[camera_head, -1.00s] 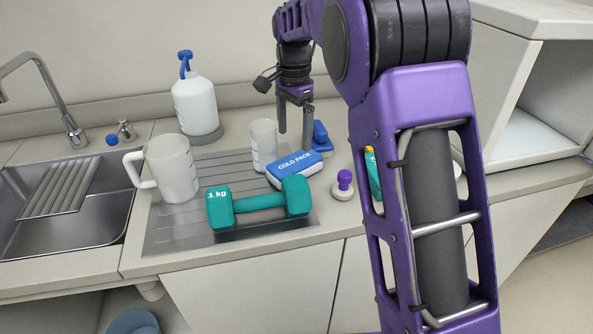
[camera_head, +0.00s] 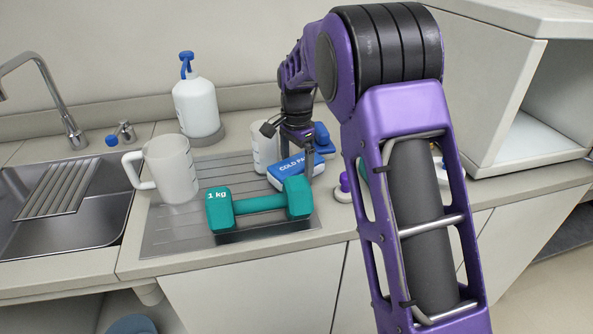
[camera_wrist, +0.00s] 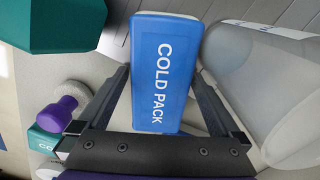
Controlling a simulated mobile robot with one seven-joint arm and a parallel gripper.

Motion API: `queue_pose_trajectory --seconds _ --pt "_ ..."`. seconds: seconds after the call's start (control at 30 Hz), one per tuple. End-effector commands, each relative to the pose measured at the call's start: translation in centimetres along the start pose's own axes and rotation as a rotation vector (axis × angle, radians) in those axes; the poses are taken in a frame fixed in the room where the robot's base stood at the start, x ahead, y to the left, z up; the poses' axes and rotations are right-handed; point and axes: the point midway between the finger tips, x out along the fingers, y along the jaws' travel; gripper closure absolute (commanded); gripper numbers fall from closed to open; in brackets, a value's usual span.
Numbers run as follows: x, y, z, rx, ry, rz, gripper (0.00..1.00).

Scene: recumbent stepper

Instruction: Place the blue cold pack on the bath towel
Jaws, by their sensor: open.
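The blue cold pack (camera_head: 284,174) with white lettering lies on the ribbed drainboard, just behind the dumbbell. It also shows in the wrist view (camera_wrist: 160,80), running lengthwise between the fingers. My gripper (camera_head: 298,166) is open, pointing down over the cold pack, with one finger on either side of it in the wrist view. I cannot tell how far the fingertips are above or beside it. One finger hides part of the lettering in the head view. No bath towel shows in either view.
A teal 1 kg dumbbell (camera_head: 260,204) lies close in front. A clear cup (camera_head: 264,147) stands close behind, and a blue object (camera_head: 322,136) is near it. A purple-topped item (camera_head: 343,188) is to the right. A jug (camera_head: 172,172) and pump bottle (camera_head: 196,105) stand left, beside the sink (camera_head: 100,225).

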Motion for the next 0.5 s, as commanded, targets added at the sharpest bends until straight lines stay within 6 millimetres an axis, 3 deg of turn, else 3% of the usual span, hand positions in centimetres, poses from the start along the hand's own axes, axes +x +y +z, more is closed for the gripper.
queue_pose_trajectory --seconds 0.07,0.5 --pt "-0.05 -0.01 0.00 0.000 0.000 0.000 0.02" --pt "-0.08 -0.01 0.00 0.000 0.000 0.000 0.81"
